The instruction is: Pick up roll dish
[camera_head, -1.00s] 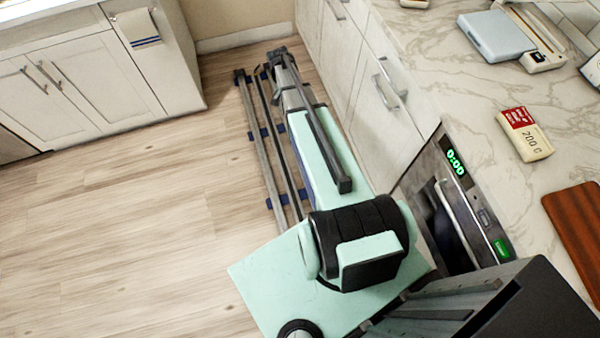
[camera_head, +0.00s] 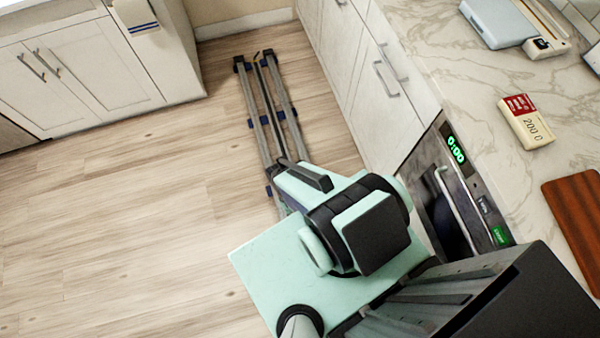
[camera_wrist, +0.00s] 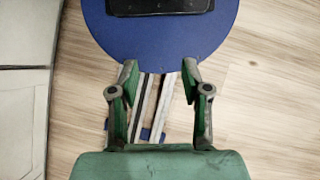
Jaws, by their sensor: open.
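I cannot make out a roll dish in either view. My gripper (camera_wrist: 158,73) is open in the wrist view, its two green fingers apart with nothing held between them. Beyond the fingers are the wooden floor and dark and pale rails. A large blue disc with a black block on it fills the top of the wrist view; I cannot tell for sure what it is. In the head view my arm is folded over its mint base, and my fingers cannot be made out there.
The marble counter (camera_head: 450,55) at right holds a red and cream packet (camera_head: 526,122), a brown wooden board (camera_head: 575,215) and a pale blue flat device (camera_head: 497,22). Below it are an oven (camera_head: 437,195) and drawers (camera_head: 375,95). White cabinets (camera_head: 80,75) stand at left. The wooden floor (camera_head: 120,220) is open.

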